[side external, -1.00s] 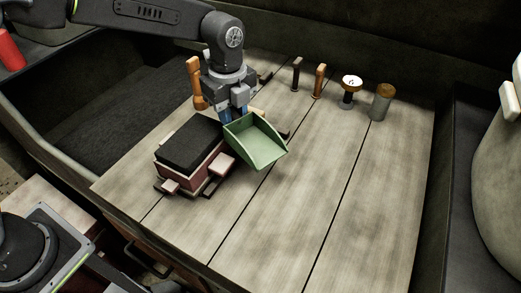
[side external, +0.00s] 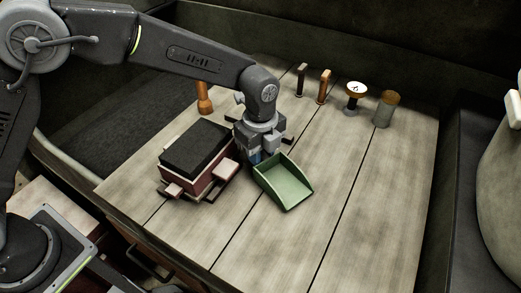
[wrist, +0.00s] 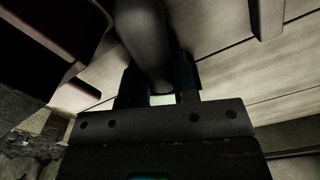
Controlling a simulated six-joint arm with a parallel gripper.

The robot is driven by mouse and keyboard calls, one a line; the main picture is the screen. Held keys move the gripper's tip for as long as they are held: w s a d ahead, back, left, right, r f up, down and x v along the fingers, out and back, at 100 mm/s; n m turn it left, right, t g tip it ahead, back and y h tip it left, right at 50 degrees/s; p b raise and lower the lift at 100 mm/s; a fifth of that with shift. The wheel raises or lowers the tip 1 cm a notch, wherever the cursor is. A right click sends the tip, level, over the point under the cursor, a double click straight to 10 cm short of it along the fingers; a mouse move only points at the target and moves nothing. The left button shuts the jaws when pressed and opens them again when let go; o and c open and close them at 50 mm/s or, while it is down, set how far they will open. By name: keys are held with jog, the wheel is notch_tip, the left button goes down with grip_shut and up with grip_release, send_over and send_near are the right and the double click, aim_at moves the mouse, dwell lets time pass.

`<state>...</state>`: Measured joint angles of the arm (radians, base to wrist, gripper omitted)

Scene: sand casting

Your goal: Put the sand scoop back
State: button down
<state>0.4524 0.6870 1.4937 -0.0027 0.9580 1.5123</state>
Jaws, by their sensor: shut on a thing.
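The green sand scoop (side external: 285,182) is at my gripper (side external: 257,158) in the side view, just right of the moulding box, with its open pan facing up and toward the front right. My gripper points down and is shut on the scoop's handle, which is largely hidden by the gripper there. In the wrist view a dark rounded handle (wrist: 146,45) lies between the fingers of my gripper (wrist: 158,98). The scoop is low over the wooden table; whether it touches the boards I cannot tell.
The red moulding box (side external: 200,178) with dark sand on top stands left of the scoop. Several tools stand along the back, including an orange-handled one (side external: 323,87) and a grey cylinder (side external: 385,109). A brown-handled tool (side external: 204,98) stands behind the box. The table's front right (side external: 350,220) is clear.

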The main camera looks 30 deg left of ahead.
jog(key=shift+f, duration=0.3)
jog(key=c, duration=0.9)
grip_release()
notch_tip(320, 180, up, 12)
jog(key=s+a+r+n+t, duration=0.1)
jog(key=s+a+r+n, duration=0.25)
jog(key=a+r, duration=0.25)
jog(key=s+a+r+n+t, duration=0.2)
jog(key=s+a+r+n, duration=0.2)
jog(key=s+a+n, duration=0.35)
jog(key=s+a+f+n+t, duration=0.1)
jog(key=s+a+n, duration=0.1)
jog(key=s+n, duration=0.1)
jog(key=s+a+f+n, duration=0.1)
jog(key=s+a+n, duration=0.2)
jog(key=s+n, duration=0.1)
jog(key=s+a+f+n+t, duration=0.1)
jog(key=s+a+f+n, duration=0.1)
jog(key=s+a+n, duration=0.1)
jog(key=shift+s+n+t, duration=0.3)
jog(key=shift+s+n, duration=0.4)
jog(key=shift+s, duration=0.25)
